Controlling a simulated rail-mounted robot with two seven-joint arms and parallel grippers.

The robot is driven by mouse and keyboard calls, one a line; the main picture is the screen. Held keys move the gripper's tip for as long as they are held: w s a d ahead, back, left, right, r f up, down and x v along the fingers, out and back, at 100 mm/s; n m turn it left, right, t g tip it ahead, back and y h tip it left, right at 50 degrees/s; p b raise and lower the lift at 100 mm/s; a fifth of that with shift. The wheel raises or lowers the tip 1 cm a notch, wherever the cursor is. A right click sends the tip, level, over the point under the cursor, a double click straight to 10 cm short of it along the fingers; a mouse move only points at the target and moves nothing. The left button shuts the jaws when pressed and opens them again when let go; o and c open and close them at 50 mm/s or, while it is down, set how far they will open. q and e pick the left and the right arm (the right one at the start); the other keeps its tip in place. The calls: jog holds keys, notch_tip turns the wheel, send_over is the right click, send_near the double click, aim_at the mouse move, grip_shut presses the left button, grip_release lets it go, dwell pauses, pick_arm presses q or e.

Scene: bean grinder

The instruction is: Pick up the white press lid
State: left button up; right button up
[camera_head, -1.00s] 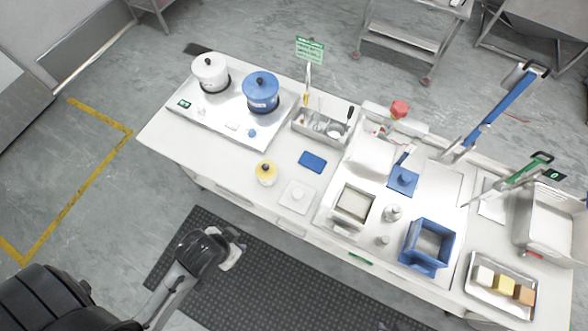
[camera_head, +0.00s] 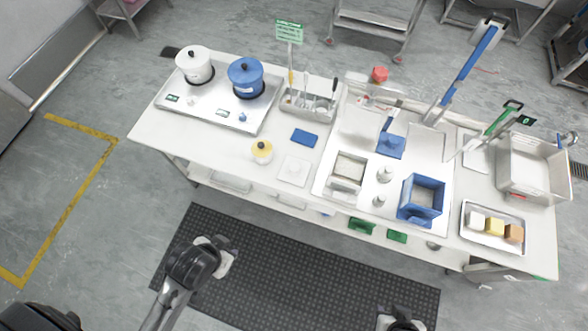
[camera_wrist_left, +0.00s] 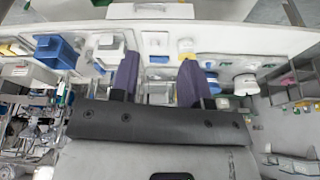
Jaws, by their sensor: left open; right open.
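The white press lid (camera_head: 293,171), a flat square plate with a small knob, lies on the table near its front edge, left of the white press box (camera_head: 347,172). In the left wrist view, what looks like the lid (camera_wrist_left: 155,43) shows beyond the fingers. My left gripper (camera_head: 228,256) hangs over the floor mat in front of the table, well short of the lid. Its two purple fingers (camera_wrist_left: 158,80) are spread with nothing gripped between them. My right gripper (camera_head: 388,321) is at the bottom edge of the head view, open, partly cut off and far from the lid.
A yellow-topped jar (camera_head: 262,151) stands left of the lid, and a blue pad (camera_head: 304,138) lies behind it. The blue press box (camera_head: 421,199) and a food tray (camera_head: 493,228) are to the right. Two pots, white (camera_head: 194,66) and blue (camera_head: 246,79), stand at the back left.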

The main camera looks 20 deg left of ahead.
pick_arm(q)
jog(key=shift+s, duration=0.1)
dwell(0.3)
jog(key=o, duration=0.6)
jog(key=shift+f, duration=0.1)
